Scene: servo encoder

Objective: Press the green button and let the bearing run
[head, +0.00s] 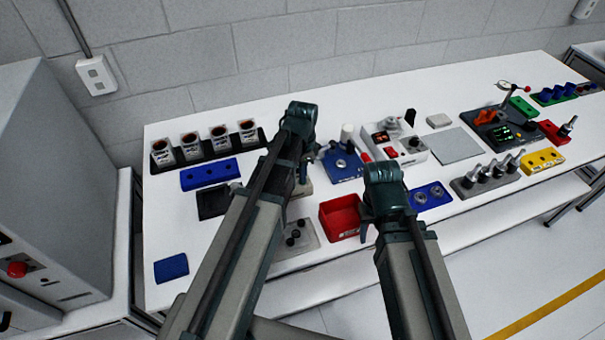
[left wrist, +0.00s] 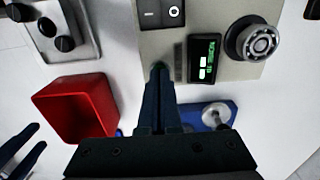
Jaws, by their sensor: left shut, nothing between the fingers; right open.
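The beige bearing tester (left wrist: 215,70) fills the top of the left wrist view. It carries a black rocker switch (left wrist: 162,13), a small display (left wrist: 205,58) with lit green characters, and a steel bearing (left wrist: 261,43) on a dark spindle. My left gripper (left wrist: 159,70) is shut and empty, its tips over the panel beside the display. A faint green tint shows at the tips; the green button itself is hidden, and contact cannot be told. In the head view my left gripper (head: 303,172) largely covers the tester. My right gripper (head: 368,228) is open and empty beside the red bin.
The red bin (head: 340,232) stands between my grippers. A grey knob box (head: 300,246), a blue fixture (head: 343,173) and a white instrument (head: 414,157) stand close around. The front left of the white table is clear except for a blue block (head: 171,268).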

